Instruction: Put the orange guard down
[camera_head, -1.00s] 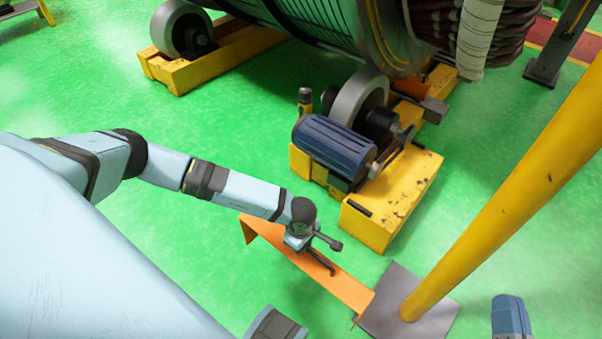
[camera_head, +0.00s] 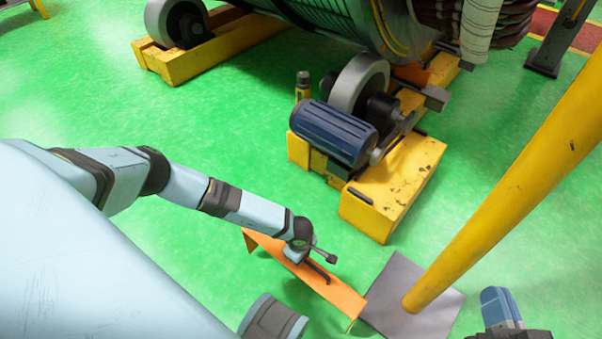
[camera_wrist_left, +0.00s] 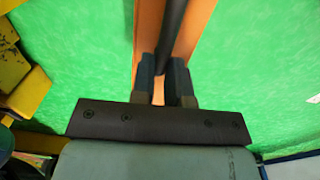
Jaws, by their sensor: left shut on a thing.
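The orange guard (camera_head: 335,292) is a long, bent strip with a dark bar-like handle (camera_head: 319,270) on top. It lies near the middle of the head view, low in the picture. My left gripper (camera_head: 311,262) is at the handle. In the left wrist view its two fingers (camera_wrist_left: 168,85) are shut on the dark handle, with the orange strip (camera_wrist_left: 188,40) beyond it. I cannot tell whether the guard's underside touches the green floor. Part of my right arm and gripper (camera_head: 515,332) shows at the bottom right edge; its fingers cannot be made out.
A grey base plate (camera_head: 440,310) with a yellow post (camera_head: 500,205) stands close to the guard's right end. A yellow roller stand (camera_head: 390,190) with a blue motor (camera_head: 335,132) is behind the guard. Green floor (camera_head: 200,255) is free to the left.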

